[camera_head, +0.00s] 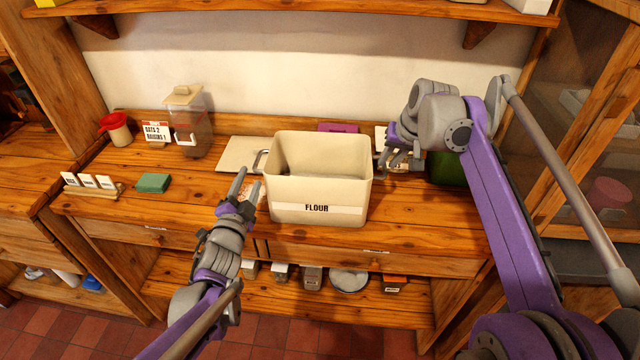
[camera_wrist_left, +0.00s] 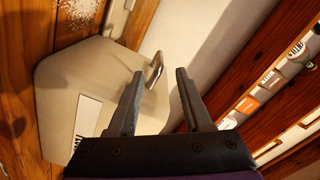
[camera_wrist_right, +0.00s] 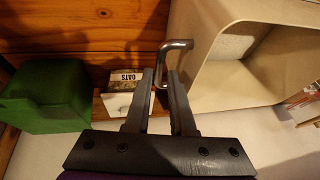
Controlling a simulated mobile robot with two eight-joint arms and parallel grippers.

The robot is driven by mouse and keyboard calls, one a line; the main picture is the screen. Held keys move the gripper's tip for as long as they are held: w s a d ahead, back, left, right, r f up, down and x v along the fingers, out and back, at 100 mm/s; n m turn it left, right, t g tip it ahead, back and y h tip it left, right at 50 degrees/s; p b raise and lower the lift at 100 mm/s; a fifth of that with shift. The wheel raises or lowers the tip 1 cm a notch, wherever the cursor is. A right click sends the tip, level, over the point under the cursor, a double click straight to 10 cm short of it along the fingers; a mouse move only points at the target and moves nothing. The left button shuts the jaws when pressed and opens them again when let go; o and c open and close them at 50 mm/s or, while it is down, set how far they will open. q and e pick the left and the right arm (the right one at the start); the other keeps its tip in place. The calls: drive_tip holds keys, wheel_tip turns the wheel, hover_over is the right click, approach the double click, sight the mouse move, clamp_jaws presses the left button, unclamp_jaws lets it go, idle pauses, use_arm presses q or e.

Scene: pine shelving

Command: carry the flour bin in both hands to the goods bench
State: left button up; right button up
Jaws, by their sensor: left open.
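The flour bin (camera_head: 318,190) is a cream, open-topped box with a FLOUR label, standing upright on the wooden counter. It has a metal handle on each side. My left gripper (camera_head: 245,183) is open just left of the bin; in the left wrist view the left handle (camera_wrist_left: 156,70) lies just beyond and between the fingertips (camera_wrist_left: 159,75). My right gripper (camera_head: 385,160) is at the bin's right side; in the right wrist view its fingers (camera_wrist_right: 159,75) are closed around the right handle (camera_wrist_right: 176,45). I cannot tell which surface is the goods bench.
A glass jar (camera_head: 190,125), a red-lidded cup (camera_head: 118,130), a green block (camera_head: 153,183) and a card rack (camera_head: 90,188) stand on the counter's left. A dark green box (camera_head: 446,168) is right of the bin. A shelf (camera_head: 300,8) hangs above.

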sight(256, 162)
use_arm(q)
drive_tip(key=w, duration=0.7)
drive_tip(key=shift+w+d, duration=0.15)
drive_tip(key=shift+d, duration=0.25)
use_arm(e)
drive_tip(key=x, duration=0.7)
drive_tip(key=shift+f, duration=0.1)
use_arm(q)
drive_tip(key=c, duration=0.5)
use_arm(e)
clamp_jaws()
use_arm(q)
clamp_jaws()
drive_tip(key=shift+a, duration=0.1)
use_arm(e)
drive_tip(key=shift+w, duration=0.1)
